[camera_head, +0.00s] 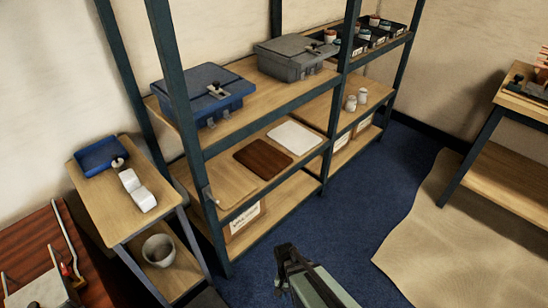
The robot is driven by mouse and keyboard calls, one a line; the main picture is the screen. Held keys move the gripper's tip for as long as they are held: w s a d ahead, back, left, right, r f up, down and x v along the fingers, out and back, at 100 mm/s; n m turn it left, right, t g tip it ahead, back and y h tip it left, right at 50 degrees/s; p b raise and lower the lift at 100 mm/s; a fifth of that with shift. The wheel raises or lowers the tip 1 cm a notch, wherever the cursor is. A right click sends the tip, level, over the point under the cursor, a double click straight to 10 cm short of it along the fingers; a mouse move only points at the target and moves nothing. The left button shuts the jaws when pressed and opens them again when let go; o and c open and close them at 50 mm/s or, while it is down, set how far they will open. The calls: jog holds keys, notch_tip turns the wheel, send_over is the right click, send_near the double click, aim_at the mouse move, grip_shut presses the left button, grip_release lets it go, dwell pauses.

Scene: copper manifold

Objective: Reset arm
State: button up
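My gripper (284,267) shows at the bottom middle, dark with a pale grey-green link behind it. It is over the blue floor in front of the shelving, apart from every object. Its fingertips are small and dark, so I cannot tell whether they are open or shut. I see nothing clearly held in it.
Shelving with dark posts (180,100) holds a blue toolbox (203,95) and a grey toolbox (295,58). A small side table (92,190) bears a blue tray (101,157). A workbench (505,185) stands right. Blue floor (390,165) and a beige sheet (440,240) are clear.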

jog(key=s+d+f+n+g+y, duration=0.1)
jog(key=s+d+f+n, duration=0.1)
jog(key=s+d, duration=0.8)
jog(key=s+f, duration=0.1)
jog(key=s, duration=0.2)
jog(key=shift+d+f+g+y, duration=0.2)
jog(key=shift+d+g+y, duration=0.1)
jog(key=shift+c, duration=0.4)
dwell(0.8)
